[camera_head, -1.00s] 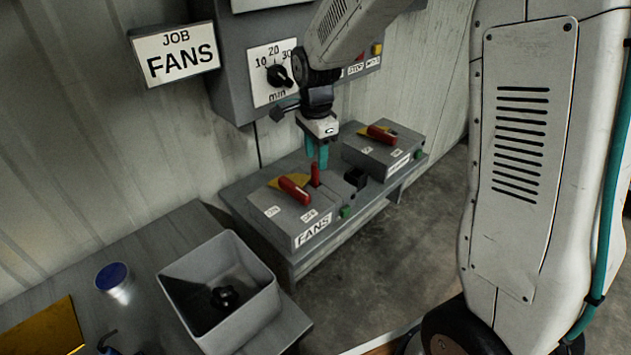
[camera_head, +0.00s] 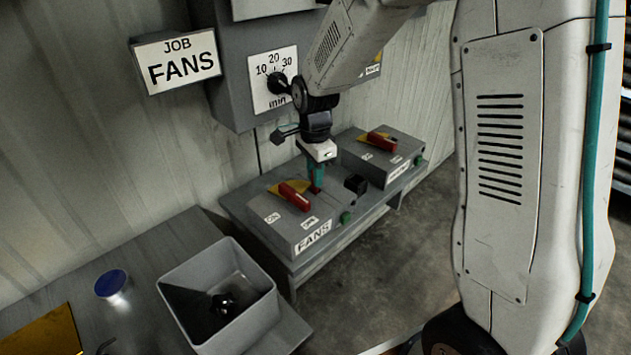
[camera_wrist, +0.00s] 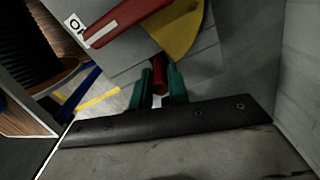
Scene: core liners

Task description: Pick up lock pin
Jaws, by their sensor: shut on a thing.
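My gripper (camera_head: 316,186) points down with its teal fingers behind the red lever of the FANS switch box (camera_head: 283,233). The fingers are shut on a red pin, which I take for the lock pin (camera_head: 316,191); only a small part shows in the head view. In the wrist view the lock pin (camera_wrist: 159,75) is a red cylinder between the two teal fingers (camera_wrist: 161,86). I cannot tell whether its lower end is seated in the box. The red lever (camera_head: 295,196) lies over a yellow plate and also shows in the wrist view (camera_wrist: 125,20).
A second switch box (camera_head: 375,162) with a red lever stands to the right, a black block (camera_head: 355,184) between them. A timer panel (camera_head: 240,70) is on the wall behind.

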